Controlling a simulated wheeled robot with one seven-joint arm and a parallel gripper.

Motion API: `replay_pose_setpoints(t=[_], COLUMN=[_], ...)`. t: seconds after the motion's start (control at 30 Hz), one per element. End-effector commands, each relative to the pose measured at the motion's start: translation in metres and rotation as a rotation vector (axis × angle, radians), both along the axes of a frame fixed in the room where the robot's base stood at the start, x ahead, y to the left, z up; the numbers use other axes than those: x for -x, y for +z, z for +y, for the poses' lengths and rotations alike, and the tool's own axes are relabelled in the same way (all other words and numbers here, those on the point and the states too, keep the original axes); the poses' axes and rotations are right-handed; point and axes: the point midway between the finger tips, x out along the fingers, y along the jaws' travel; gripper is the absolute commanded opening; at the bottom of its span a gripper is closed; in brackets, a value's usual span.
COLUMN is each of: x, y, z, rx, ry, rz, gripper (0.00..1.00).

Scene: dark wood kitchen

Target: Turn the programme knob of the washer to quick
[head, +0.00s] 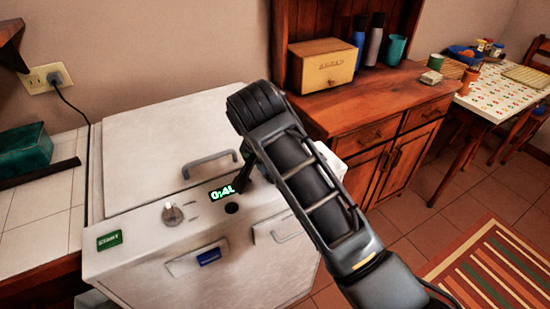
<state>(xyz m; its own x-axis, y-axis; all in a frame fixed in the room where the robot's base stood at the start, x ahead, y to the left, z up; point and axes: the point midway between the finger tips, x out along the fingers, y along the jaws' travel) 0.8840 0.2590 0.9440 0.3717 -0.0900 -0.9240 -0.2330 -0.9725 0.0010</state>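The washer (139,258) is white, with a closed lid on top and a sloped front panel. Its programme knob (172,214) is a small round metallic dial at the panel's left middle. Small marks beside the knob are too small to read, and its pointer direction is unclear. A display (222,194) right of the knob shows green digits starting "0:4", its right end covered by my arm. My gripper (241,182) points down above the panel's right part, right of the display and apart from the knob. My wrist hides much of it, so its opening is unclear.
A green START button (109,240) is at the panel's left, a black round button (232,208) below the display. A lid handle (209,165) sticks up behind the knob. A blue label (208,257) is below. A wooden cabinet (370,120) stands to the right.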

Motion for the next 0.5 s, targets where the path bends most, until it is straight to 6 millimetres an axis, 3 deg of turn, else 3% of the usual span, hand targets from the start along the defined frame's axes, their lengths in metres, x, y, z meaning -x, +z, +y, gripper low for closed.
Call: replay_pose_setpoints(t=[0.5], x=[-0.0005], y=[-0.0003], z=[-0.0003], rx=[0.0], ry=[-0.045], rz=[0.0], gripper=[0.1])
